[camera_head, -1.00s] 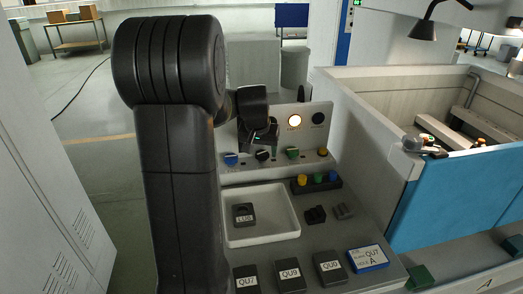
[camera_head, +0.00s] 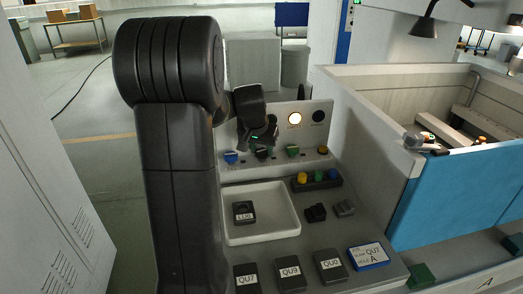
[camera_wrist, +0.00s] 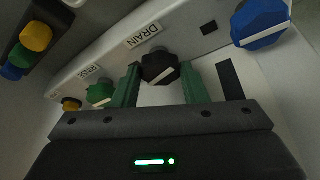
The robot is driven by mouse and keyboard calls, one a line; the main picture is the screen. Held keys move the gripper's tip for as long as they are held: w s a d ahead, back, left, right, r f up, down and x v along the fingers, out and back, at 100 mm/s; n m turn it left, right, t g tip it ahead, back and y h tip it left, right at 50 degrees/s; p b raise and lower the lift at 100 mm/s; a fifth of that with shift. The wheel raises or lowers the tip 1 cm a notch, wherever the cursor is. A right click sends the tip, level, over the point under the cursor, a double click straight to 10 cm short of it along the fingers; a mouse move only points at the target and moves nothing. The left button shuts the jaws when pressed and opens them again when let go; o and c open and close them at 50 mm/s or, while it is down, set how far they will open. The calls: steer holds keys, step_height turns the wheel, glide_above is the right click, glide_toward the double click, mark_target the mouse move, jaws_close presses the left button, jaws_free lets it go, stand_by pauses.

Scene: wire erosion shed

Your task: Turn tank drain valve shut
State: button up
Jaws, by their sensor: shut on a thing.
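The drain valve is a faceted black knob (camera_wrist: 158,66) with a white pointer line, below the DRAIN label (camera_wrist: 144,36) in the wrist view. My gripper (camera_wrist: 160,84) has a green finger on each side of this knob and is shut on it. In the head view my gripper (camera_head: 262,143) reaches down to the black knob (camera_head: 263,155) on the upright panel (camera_head: 235,176). My gripper and wrist hide part of the panel there.
A lit round lamp (camera_head: 295,118) is above. A white tray (camera_head: 290,228) and labelled dark blocks (camera_head: 289,274) lie in front.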

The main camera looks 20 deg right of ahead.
steer(key=shift+w+a+m+g+h+b, duration=0.1)
steer(key=shift+m+g+h+b, duration=0.25)
steer(key=shift+m, duration=0.45)
steer(key=shift+m+g+h+b, duration=0.15)
steer(key=shift+m+b, duration=0.3)
steer(key=shift+m, duration=0.35)
steer(key=o, duration=1)
steer(key=shift+c, duration=0.2)
steer(key=v, duration=1.4)
steer(key=shift+f, duration=0.1)
steer(key=x, duration=1.4)
